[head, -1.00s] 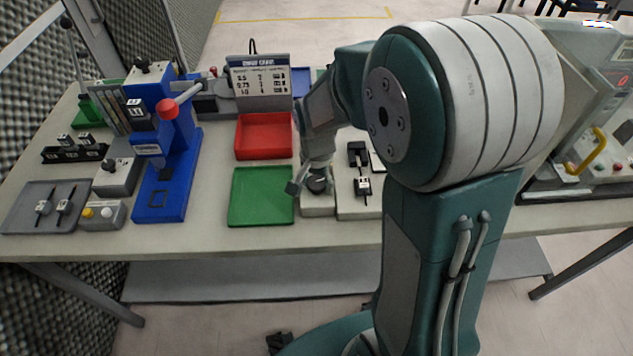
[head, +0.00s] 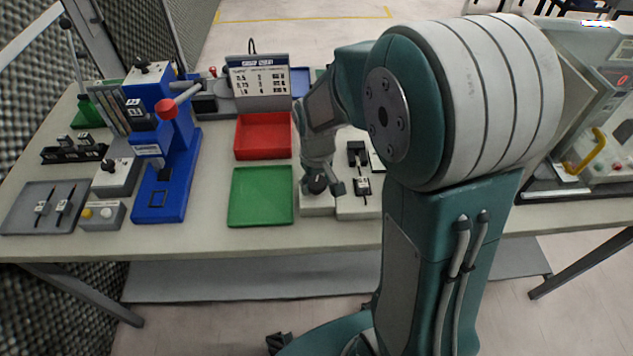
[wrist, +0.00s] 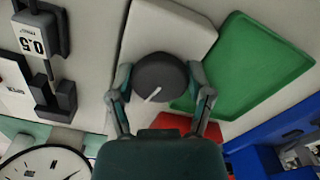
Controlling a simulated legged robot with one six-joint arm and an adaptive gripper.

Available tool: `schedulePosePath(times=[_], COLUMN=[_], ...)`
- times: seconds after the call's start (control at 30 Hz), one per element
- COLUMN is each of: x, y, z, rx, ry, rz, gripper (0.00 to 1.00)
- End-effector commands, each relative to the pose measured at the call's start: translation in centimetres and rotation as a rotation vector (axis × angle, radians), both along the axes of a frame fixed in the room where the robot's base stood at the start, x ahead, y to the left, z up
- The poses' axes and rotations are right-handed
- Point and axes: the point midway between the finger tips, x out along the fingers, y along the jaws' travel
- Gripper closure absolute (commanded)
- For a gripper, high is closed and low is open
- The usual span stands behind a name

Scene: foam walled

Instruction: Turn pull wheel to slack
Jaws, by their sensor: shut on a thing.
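The pull wheel is a round black knob (wrist: 160,76) with a white pointer line, on top of a small off-white box (wrist: 190,27). In the wrist view the line points to the lower left. My gripper (wrist: 159,82) is shut on the knob, one finger on each side. In the head view the knob (head: 317,185) shows under my wrist, just right of the green tray. Any slack marking is not readable in either view.
A green tray (head: 262,220) lies close left of the box, with a red tray (head: 263,155) behind it. A fixture labelled 0.5 (wrist: 35,42) and a dial gauge (wrist: 42,164) are near. A blue press (head: 165,205) stands further left.

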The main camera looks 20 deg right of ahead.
Motion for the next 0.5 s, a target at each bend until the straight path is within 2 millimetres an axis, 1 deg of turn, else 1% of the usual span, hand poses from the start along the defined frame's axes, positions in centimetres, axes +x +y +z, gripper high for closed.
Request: schedulePosePath(times=[0.2, 0.5], x=[0.11, 0.12], y=[0.03, 0.02], z=[-0.04, -0.04], rx=[0.001, 0.001], ry=[-0.003, -0.003], rz=[0.139, 0.241], gripper=[0.81, 0.81])
